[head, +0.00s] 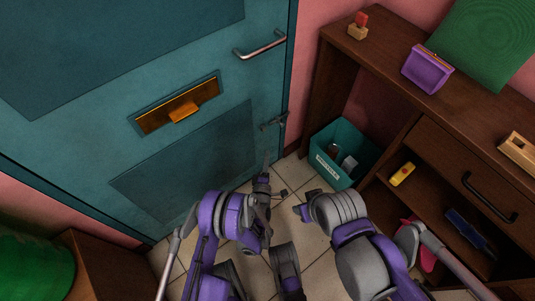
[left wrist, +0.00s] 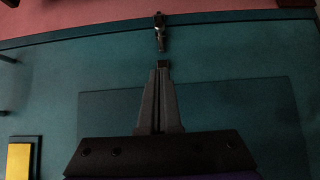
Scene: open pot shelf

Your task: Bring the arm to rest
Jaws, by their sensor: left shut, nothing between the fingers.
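My left gripper (head: 266,166) is low in front of the teal door (head: 70,125), with its fingers pointing toward the door's lower part. In the left wrist view the two dark fingers of the left gripper (left wrist: 163,66) are together, with nothing between them. They point toward a small metal latch (left wrist: 160,32) on the door, which also shows in the head view (head: 273,122). I cannot tell the exact gap between fingertips and door.
The door has a metal handle (head: 262,45) and an orange-brown mail slot (head: 180,106). A dark wooden shelf unit (head: 440,130) stands at the right. A teal bin (head: 342,178) with items sits beside it, close to my right arm. Little tiled floor (head: 305,181) is free between.

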